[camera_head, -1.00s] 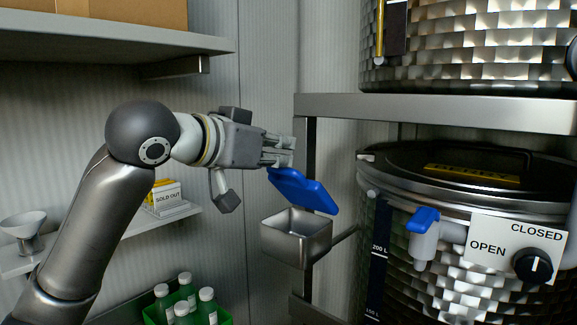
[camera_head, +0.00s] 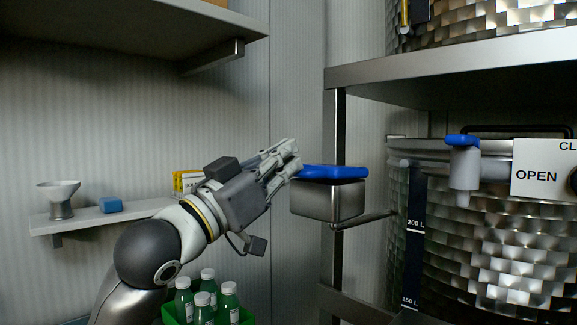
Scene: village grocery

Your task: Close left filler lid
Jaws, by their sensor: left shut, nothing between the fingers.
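The filler is a small metal box (camera_head: 328,201) on a bracket beside the rack post. Its blue lid (camera_head: 333,172) lies nearly flat over the box top; whether it is fully seated I cannot tell. My left gripper (camera_head: 292,158) is at the lid's left edge, fingers together and empty, pointing up and right. I cannot tell if the fingertips touch the lid. My right gripper is not in view.
A metal tank (camera_head: 480,240) with a blue-handled tap (camera_head: 463,141) stands on the right. A shelf (camera_head: 95,219) with a funnel (camera_head: 60,198) and blue block (camera_head: 111,205) is on the left. Green bottles (camera_head: 229,302) stand in a green crate below.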

